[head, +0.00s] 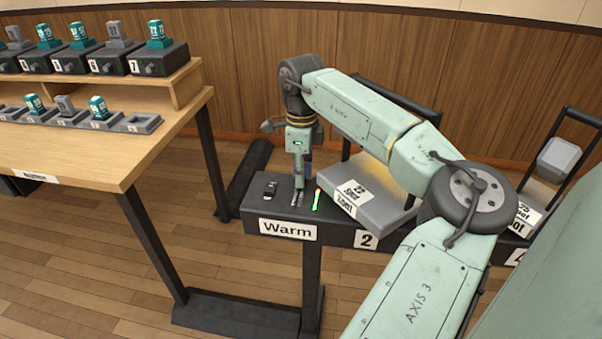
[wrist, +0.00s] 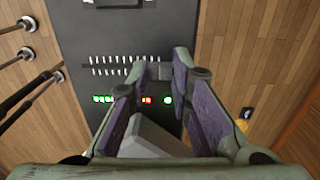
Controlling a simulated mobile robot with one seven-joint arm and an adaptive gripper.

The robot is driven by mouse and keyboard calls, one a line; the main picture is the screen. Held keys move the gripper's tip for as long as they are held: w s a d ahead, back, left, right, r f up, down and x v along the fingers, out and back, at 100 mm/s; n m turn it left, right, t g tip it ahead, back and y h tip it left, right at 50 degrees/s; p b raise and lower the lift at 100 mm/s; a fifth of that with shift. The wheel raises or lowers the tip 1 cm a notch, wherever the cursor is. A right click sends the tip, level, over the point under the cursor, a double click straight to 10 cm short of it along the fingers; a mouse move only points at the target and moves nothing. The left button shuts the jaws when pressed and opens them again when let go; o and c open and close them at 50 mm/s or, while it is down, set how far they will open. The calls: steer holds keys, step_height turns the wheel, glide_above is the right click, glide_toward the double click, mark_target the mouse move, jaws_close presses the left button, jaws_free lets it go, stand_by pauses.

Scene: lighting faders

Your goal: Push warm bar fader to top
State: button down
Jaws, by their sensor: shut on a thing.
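The bar labelled Warm (head: 288,230) is a dark console on a stand in the middle of the head view. My gripper (head: 298,200) points down onto its top, left of a row of small lights (head: 316,200). In the wrist view my gripper (wrist: 160,72) is shut on the small fader knob, mostly hidden between the fingertips. The fingertips are at the right end of a row of white tick marks (wrist: 115,66). Beside the marks, green lights (wrist: 103,99), a red light (wrist: 147,100) and a round green light (wrist: 168,99) show on the dark panel (wrist: 110,40).
A grey lamp box labelled 22 Spot (head: 372,205) stands close right of my gripper. A small dark device (head: 270,188) sits on the console's left. A wooden table (head: 90,155) with numbered stations is at left. Another lamp (head: 560,158) stands at right.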

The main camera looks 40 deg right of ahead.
steer(key=shift+w+d+r, duration=0.1)
steer(key=shift+d+r, duration=0.05)
steer(key=shift+d, duration=0.05)
steer(key=c, duration=1.4)
jaws_free()
steer(key=shift+c, duration=0.2)
step_height(320, 180, up, 12)
